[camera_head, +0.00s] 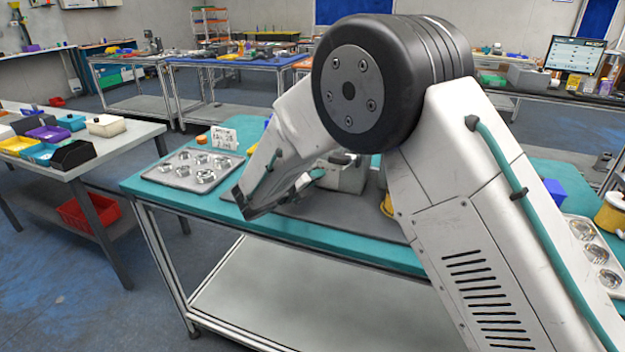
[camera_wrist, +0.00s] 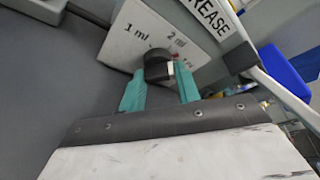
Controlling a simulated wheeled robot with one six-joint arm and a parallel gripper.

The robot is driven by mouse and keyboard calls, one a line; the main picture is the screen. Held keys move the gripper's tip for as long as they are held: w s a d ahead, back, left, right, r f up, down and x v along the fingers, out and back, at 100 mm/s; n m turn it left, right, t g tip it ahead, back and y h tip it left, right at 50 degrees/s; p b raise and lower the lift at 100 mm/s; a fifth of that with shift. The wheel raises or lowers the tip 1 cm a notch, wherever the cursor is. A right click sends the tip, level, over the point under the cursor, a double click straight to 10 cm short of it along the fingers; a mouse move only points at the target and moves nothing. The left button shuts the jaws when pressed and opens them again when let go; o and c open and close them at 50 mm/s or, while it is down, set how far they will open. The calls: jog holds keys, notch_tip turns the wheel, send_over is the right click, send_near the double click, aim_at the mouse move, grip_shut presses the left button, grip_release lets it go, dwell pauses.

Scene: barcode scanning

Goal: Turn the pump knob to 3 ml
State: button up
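In the wrist view a pale pump panel (camera_wrist: 118,46) carries the marks "1 ml" and "2 ml", plus a partly hidden red mark. The dark pump knob (camera_wrist: 158,64) stands on it, with a pale patch on its lower part. My gripper (camera_wrist: 160,76) has its two teal fingers apart, one on each side of the knob. I cannot tell whether they touch it. The panel's lower right is hidden behind the right finger. In the head view my gripper (camera_head: 308,180) is beside a grey box-like device (camera_head: 350,176), its tips largely hidden by my arm.
A metal tray of round parts (camera_head: 196,170) and a handwritten sign (camera_head: 223,138) are at the teal table's left. A second parts tray (camera_head: 596,254) is at the right. A dark hose, a strip lettered "REASE" (camera_wrist: 208,18) and a blue object (camera_wrist: 290,75) are near the knob.

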jog(key=shift+m+y, duration=1.1)
jog(key=shift+m, duration=0.5)
jog(key=o, duration=0.9)
jog(key=shift+o, duration=0.2)
jog(key=v, duration=0.7)
jog(key=shift+s+a+r, duration=0.1)
jog(key=shift+s+a, duration=0.1)
jog(key=shift+s, duration=0.15)
